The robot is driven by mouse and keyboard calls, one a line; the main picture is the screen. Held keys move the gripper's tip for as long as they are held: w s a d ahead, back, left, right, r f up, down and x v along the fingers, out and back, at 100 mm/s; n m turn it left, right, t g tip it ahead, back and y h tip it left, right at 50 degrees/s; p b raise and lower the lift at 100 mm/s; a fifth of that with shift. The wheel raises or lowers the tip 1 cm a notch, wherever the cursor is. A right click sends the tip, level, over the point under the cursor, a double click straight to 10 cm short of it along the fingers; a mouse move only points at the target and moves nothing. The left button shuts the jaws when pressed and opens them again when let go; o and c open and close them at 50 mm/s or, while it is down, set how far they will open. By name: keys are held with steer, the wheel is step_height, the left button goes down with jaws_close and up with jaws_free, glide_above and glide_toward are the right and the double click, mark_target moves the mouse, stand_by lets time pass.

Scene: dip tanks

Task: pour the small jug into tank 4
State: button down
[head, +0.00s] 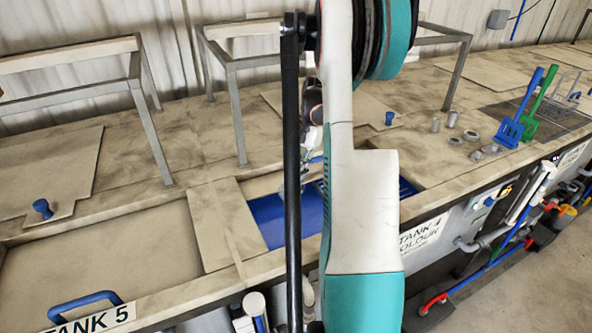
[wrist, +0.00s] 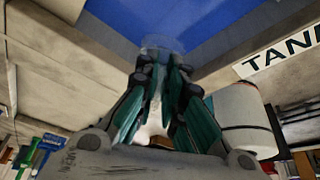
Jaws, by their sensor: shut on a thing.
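Tank 4 is the open tank with blue liquid (head: 275,222) in the middle of the head view, behind the sign (head: 422,236) reading "TANK 4 COLOUR". My arm covers part of its opening. In the wrist view the blue liquid (wrist: 235,22) fills the top, with part of the sign (wrist: 285,55) at right. My gripper (wrist: 162,72) is shut on the small jug (wrist: 162,42), seen as a pale, clear rim beyond the fingertips, against the blue near the tank's corner. The jug's tilt and contents cannot be made out.
A lid panel (head: 226,225) lies left of the blue opening, and tank 5's sign (head: 92,319) is farther left. Metal frames (head: 238,110) stand along the back. Small metal cups (head: 452,119), a blue scoop (head: 510,130) and a green scoop (head: 531,127) are at right.

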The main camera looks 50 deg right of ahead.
mark_target(286, 187)
steer(key=shift+a+r+h+p, duration=0.3)
steer(key=shift+a+h+p, duration=0.4)
steer(key=a+h, duration=0.1)
steer(key=a+h+p, duration=0.1)
steer(key=shift+a+f+h, duration=0.25)
steer(key=shift+h, duration=0.15)
steer(key=a+h, duration=0.2)
steer(key=h, duration=0.1)
steer(key=shift+a+p, duration=0.1)
steer(key=shift+p, duration=0.25)
steer(key=shift+a+f+h+b, duration=0.25)
steer(key=shift+a+h+b, duration=0.25)
steer(key=shift+h+b, duration=0.45)
steer(key=shift+s+a+h+b, duration=0.1)
steer(key=shift+a+h+b, duration=0.5)
steer(key=shift+h+b, duration=0.55)
steer(key=h+b, duration=0.1)
steer(key=b, duration=0.1)
steer(key=a+f+h+b, duration=0.1)
steer(key=h+b, duration=0.1)
steer(key=b, duration=0.1)
steer(key=h+b, duration=0.1)
steer(key=b, duration=0.2)
steer(key=shift+a+f+h, duration=0.15)
steer(key=shift+a+h, duration=0.15)
steer(key=shift+h, duration=0.1)
steer(key=h+b, duration=0.3)
steer(key=b, duration=0.3)
steer(key=shift+f, duration=0.15)
